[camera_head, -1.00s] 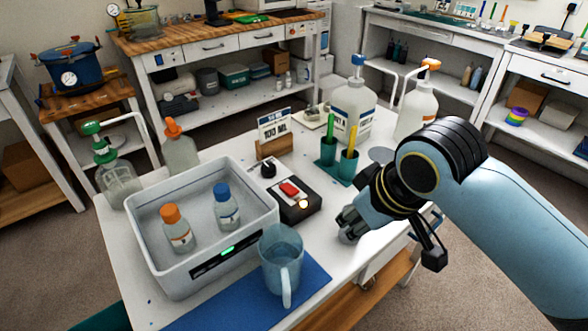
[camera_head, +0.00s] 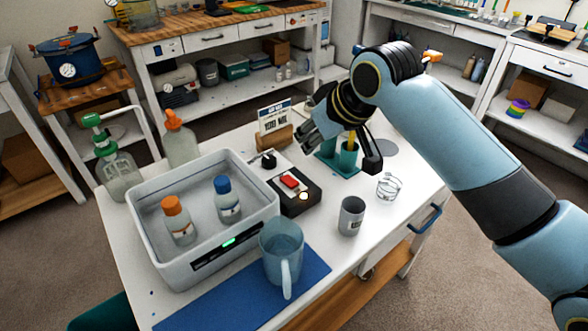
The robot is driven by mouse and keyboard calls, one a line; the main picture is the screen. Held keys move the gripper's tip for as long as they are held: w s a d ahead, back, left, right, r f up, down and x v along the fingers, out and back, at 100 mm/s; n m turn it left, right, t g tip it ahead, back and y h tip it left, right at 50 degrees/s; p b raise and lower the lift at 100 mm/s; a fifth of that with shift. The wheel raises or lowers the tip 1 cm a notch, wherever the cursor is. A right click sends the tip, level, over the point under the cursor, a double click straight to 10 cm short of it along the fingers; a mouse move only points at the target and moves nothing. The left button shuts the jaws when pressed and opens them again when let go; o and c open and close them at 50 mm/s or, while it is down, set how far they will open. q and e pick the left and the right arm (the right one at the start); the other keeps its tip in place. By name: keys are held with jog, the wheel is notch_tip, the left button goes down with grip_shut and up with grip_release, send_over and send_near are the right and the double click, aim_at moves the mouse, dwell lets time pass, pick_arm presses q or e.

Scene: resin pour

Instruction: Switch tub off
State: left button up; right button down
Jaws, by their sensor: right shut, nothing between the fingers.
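The tub (camera_head: 160,255) is a pale grey open bath at the left of the table, with a lit green display (camera_head: 228,241) on its front. Inside stand an orange-capped bottle (camera_head: 178,222) and a blue-capped bottle (camera_head: 228,203). Right of the tub is a black control box (camera_head: 310,199) with a red rocker switch (camera_head: 289,181), a glowing lamp (camera_head: 303,196) and a dark knob (camera_head: 269,160) behind it. My right gripper (camera_head: 309,134) is shut and empty, behind and above the box, apart from the switch in the picture. My left gripper is not in view.
A blue jug (camera_head: 281,250) stands on a blue mat (camera_head: 240,296) in front. A grey cup (camera_head: 351,216), a clear beaker (camera_head: 388,187) and green holders (camera_head: 347,158) stand to the right. A label card (camera_head: 274,119) in a wooden stand is near my gripper.

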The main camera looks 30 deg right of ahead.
send_over(291, 179)
jog(key=f, duration=0.7)
jog(key=shift+s, duration=0.4)
notch_tip(291, 179, down, 3)
jog(key=shift+s+r, duration=0.1)
jog(key=shift+r, duration=0.1)
jog(key=shift+s+f, duration=0.1)
jog(key=shift+f, duration=0.65)
jog(key=shift+s+f+t+b, duration=0.2)
jog(key=shift+f+t+b, duration=0.2)
jog(key=shift+t+b, duration=0.1)
jog(key=shift+r, duration=0.1)
jog(key=shift+w, duration=0.1)
jog(key=shift+w+r, duration=0.15)
jog(key=shift+w, duration=0.55)
jog(key=shift+r, duration=0.1)
